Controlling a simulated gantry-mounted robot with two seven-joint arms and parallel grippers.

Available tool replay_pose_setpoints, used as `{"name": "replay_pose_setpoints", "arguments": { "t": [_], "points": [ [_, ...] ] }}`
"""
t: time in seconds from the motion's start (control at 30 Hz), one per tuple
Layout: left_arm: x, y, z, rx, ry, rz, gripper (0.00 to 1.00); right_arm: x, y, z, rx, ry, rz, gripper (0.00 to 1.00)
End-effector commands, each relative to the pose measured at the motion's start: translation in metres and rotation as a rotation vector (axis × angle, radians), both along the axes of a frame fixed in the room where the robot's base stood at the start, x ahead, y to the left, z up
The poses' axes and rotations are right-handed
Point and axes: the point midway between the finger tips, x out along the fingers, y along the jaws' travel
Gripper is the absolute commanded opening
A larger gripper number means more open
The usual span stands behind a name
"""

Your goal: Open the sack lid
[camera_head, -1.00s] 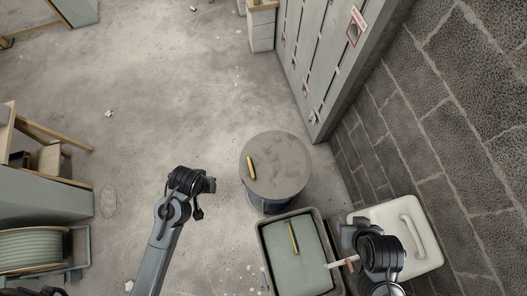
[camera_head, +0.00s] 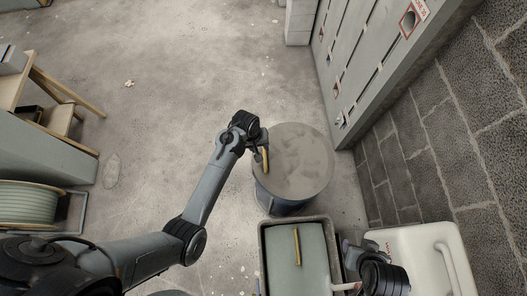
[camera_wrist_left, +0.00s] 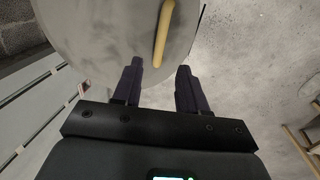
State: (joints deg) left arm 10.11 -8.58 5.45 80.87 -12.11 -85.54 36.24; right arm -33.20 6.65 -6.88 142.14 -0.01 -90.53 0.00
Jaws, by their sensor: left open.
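A round drum with a flat grey lid (camera_head: 300,165) stands in the middle of the head view. A yellow bar handle (camera_head: 265,160) lies at the lid's left edge; it also shows in the left wrist view (camera_wrist_left: 163,35). A rectangular bin with a grey-green lid (camera_head: 318,250) and its own yellow bar (camera_head: 297,246) stands below it. My left gripper (camera_head: 259,149) is open at the round lid's left edge. In the left wrist view its fingers (camera_wrist_left: 158,70) point at the yellow handle, which lies ahead of the gap between them. My right gripper (camera_head: 352,262) is over the bin's right side; its jaws are unclear.
A pale stick-like piece (camera_head: 345,287) shows by my right gripper. A white container with a handle (camera_head: 435,255) stands at the lower right. Grey lockers (camera_head: 370,60) and a block wall (camera_head: 440,130) bound the right. A cable reel (camera_head: 28,203) is at left. Open floor lies left of the drum.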

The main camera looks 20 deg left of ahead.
Motion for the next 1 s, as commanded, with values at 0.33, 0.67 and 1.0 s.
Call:
{"name": "replay_pose_setpoints", "arguments": {
  "t": [0.33,0.67,1.0],
  "points": [
    [0.005,-0.009,-0.057,0.002,0.001,-0.001,0.42,0.000,0.000,-0.012,0.000,0.000,0.001,0.43],
    [0.007,-0.014,-0.081,0.001,-0.001,-0.001,0.42,0.000,-0.001,-0.017,-0.007,0.000,0.004,0.43],
    [0.007,-0.014,-0.082,0.001,-0.001,-0.001,0.37,0.000,-0.002,-0.018,-0.007,0.001,0.005,0.43]
  ]
}}
